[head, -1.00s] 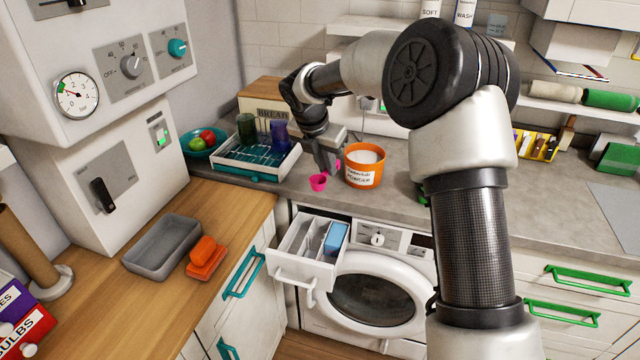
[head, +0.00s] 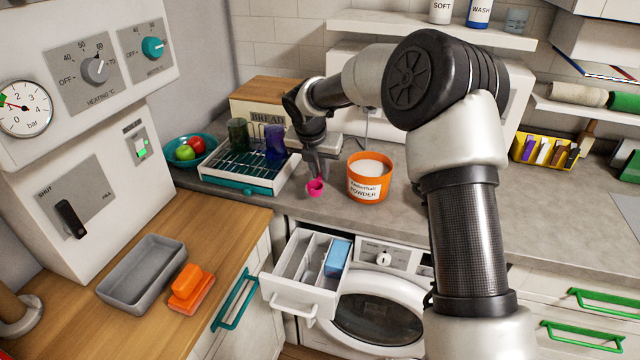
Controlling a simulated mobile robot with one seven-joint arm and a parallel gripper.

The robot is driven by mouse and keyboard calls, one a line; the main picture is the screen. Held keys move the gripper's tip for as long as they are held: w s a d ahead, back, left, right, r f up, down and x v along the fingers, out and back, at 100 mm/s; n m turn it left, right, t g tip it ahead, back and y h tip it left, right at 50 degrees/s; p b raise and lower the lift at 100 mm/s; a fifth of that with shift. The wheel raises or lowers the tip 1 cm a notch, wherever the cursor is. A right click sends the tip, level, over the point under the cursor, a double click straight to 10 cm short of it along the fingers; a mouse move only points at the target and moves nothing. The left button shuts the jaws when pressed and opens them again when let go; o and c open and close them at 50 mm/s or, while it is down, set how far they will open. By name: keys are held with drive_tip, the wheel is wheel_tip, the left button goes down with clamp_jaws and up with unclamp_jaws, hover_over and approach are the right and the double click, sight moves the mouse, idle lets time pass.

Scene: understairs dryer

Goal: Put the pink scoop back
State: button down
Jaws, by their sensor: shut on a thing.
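The pink scoop (head: 315,188) is a small cup held low over the grey counter, just left of the orange powder tub. My gripper (head: 318,172) points down and is shut on the scoop, its fingers partly hiding the handle. I cannot tell whether the scoop touches the counter. The orange tub (head: 367,188), labelled powder, stands upright and open on the counter with white powder inside. The washer's detergent drawer (head: 316,303) is pulled out below the counter edge, with a blue block (head: 337,257) in its right compartment.
A dish rack (head: 250,184) with cups stands left of my gripper, beside a teal fruit bowl (head: 190,160). A bread box (head: 262,97) is behind. A grey tray (head: 142,273) and an orange soap dish (head: 191,296) lie on the wooden counter. The counter right of the tub is partly hidden by my arm.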

sight(319, 178)
drive_tip(key=shift+f, duration=1.85)
drive_tip(key=shift+f, duration=0.15)
drive_tip(key=c, duration=1.8)
unclamp_jaws()
